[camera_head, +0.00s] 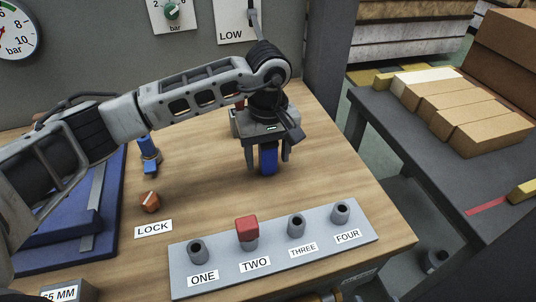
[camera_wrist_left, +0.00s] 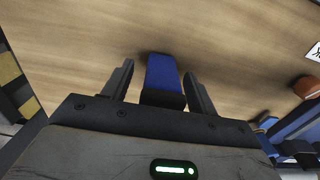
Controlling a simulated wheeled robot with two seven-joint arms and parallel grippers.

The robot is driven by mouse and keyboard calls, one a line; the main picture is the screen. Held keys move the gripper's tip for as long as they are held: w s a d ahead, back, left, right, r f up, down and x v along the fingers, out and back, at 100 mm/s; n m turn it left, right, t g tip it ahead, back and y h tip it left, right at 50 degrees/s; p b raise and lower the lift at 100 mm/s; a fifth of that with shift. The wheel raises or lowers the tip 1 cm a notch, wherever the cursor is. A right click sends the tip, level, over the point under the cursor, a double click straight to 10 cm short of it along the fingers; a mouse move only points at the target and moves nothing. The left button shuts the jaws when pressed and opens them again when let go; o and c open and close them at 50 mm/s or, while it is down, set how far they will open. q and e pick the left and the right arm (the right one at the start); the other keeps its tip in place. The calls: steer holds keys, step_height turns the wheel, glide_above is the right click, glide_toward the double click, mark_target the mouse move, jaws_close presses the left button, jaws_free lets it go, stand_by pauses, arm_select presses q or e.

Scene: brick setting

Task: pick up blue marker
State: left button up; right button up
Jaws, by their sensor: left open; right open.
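The blue marker (camera_head: 268,160) is a small block-like piece at the middle of the wooden worktop. My left gripper (camera_head: 268,168) is over it, pointing down and open, with one finger on each side of the marker. In the left wrist view the blue marker (camera_wrist_left: 162,75) lies between the open fingers of the left gripper (camera_wrist_left: 157,78), with a narrow gap showing on both sides. The marker's upper end is hidden by the gripper body in the head view. My right gripper is not in view.
A grey plate (camera_head: 275,262) with several posts, labelled ONE to FOUR, lies in front; a red cube (camera_head: 246,228) sits on post TWO. An orange knob (camera_head: 150,202) and a blue device (camera_head: 149,155) are at left. Cardboard boxes (camera_head: 485,138) lie on the right bench.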

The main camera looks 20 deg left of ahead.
arm_select(q)
steer(key=c, duration=1.1)
steer(key=shift+r, duration=0.15)
steer(key=shift+r, duration=0.25)
step_height(320, 180, up, 2)
steer(key=shift+r+b, duration=0.2)
steer(key=shift+b, duration=0.45)
steer(key=s+d+r, duration=0.3)
steer(key=s+d+r+b, duration=0.1)
steer(key=s+d+r, duration=0.2)
steer(key=d, duration=0.1)
steer(key=s+d+r+b, duration=0.1)
steer(key=s+d+r, duration=0.2)
steer(key=shift+s+d+r, duration=0.1)
steer(key=shift+d+r, duration=0.2)
steer(key=shift+r, duration=0.1)
